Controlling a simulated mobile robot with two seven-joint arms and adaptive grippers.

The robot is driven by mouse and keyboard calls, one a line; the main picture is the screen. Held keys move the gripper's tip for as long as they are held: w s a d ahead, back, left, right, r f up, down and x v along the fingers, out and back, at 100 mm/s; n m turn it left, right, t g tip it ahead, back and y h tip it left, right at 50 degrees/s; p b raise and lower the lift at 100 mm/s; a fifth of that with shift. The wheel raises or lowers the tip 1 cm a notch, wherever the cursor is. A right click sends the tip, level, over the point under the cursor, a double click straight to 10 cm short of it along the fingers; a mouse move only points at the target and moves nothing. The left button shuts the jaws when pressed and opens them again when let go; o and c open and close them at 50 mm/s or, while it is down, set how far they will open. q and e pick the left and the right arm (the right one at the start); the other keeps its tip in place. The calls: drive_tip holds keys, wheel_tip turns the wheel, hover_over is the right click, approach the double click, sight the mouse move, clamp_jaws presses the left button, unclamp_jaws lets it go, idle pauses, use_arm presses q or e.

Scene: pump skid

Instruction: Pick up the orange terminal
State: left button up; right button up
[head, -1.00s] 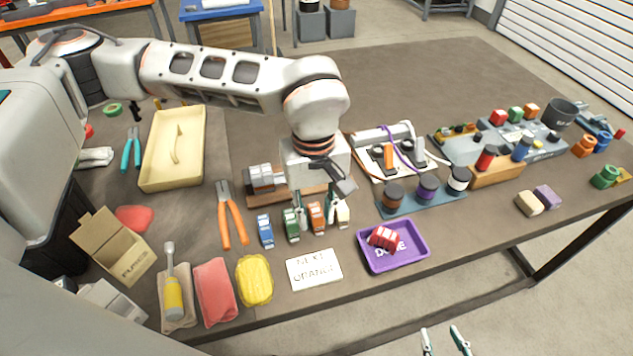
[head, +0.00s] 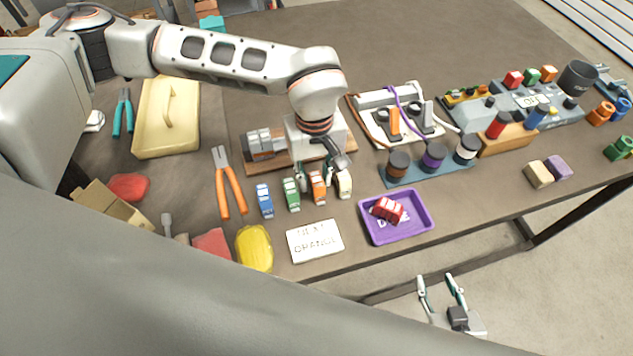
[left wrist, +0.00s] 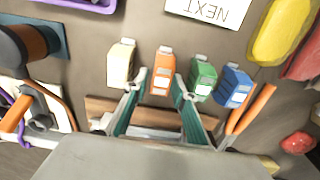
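The orange terminal (head: 317,188) stands in a row on the table between the green terminal (head: 291,194) and the cream terminal (head: 344,184); the blue terminal (head: 265,201) is at the row's left end. My left gripper (head: 315,180) is open above the row at the orange terminal. In the left wrist view its fingertips (left wrist: 160,82) lie apart, to either side of the near end of the orange terminal (left wrist: 162,72). Contact cannot be told. My right gripper (head: 436,281) is open and empty, low beyond the table's front edge.
A card reading "NEXT ORANGE" (head: 315,241) lies in front of the row. A purple tray (head: 425,229) holding a red terminal (head: 387,210) is to its right. Orange-handled pliers (head: 228,185) lie left of the blue terminal. A wooden-based rail (head: 262,162) is behind the row.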

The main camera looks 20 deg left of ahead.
use_arm(q)
drive_tip(key=shift+f, duration=0.25)
clamp_jaws()
